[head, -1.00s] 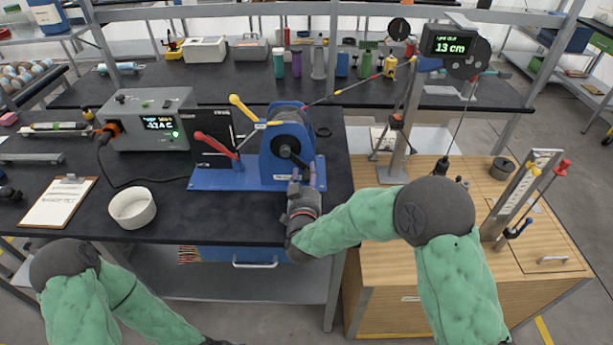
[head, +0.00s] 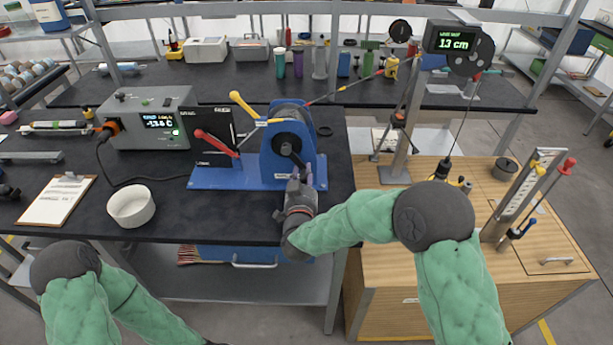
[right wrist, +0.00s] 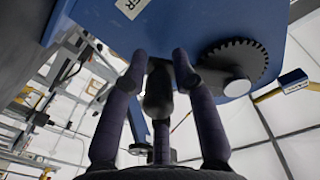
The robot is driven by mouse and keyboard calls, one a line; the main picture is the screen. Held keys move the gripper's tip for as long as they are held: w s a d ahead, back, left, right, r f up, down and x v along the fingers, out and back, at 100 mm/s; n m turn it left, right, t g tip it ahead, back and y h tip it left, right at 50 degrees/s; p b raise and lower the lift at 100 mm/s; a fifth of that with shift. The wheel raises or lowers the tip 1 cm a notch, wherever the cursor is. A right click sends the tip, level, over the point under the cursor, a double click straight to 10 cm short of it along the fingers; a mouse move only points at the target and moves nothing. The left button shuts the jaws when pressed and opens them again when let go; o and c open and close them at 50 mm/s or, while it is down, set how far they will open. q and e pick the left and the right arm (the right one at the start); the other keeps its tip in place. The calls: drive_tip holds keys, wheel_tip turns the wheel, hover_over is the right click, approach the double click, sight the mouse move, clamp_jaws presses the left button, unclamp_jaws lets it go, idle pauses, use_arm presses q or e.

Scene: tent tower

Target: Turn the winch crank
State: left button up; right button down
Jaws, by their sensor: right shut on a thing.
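The blue winch (head: 268,170) stands on the dark bench, with a drum and a dark round hub (head: 287,146) on its front. The crank's dark handle (right wrist: 158,97) points out towards me in the right wrist view. My right gripper (head: 299,181) is at the front of the winch, just below and right of the hub. In the right wrist view its fingers (right wrist: 160,62) lie on both sides of the handle, shut on it. The fingers partly hide the crank in the head view. My left arm shows at the bottom left, but its gripper is out of view.
Red and yellow levers (head: 216,143) rise left of the hub. A grey temperature box (head: 150,120), white bowl (head: 131,208) and clipboard (head: 58,199) stand further left. Right, a wooden cabinet (head: 400,285) bears a post and a display (head: 456,42) reading 13 cm.

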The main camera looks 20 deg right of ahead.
drive_tip(key=shift+w+a+f+m+b, duration=0.1)
drive_tip(key=shift+a+f+m+b, duration=0.2)
drive_tip(key=shift+m, duration=0.25)
drive_tip(key=shift+w+a+f+m+b, duration=0.15)
drive_tip(key=shift+a+m+b, duration=0.1)
drive_tip(key=shift+m+b, duration=0.25)
drive_tip(key=shift+a+m, duration=0.35)
drive_tip(key=shift+m, duration=0.3)
drive_tip(key=c, duration=1.1)
unclamp_jaws()
drive_tip(key=shift+d, duration=0.1)
drive_tip(key=v, duration=1.2)
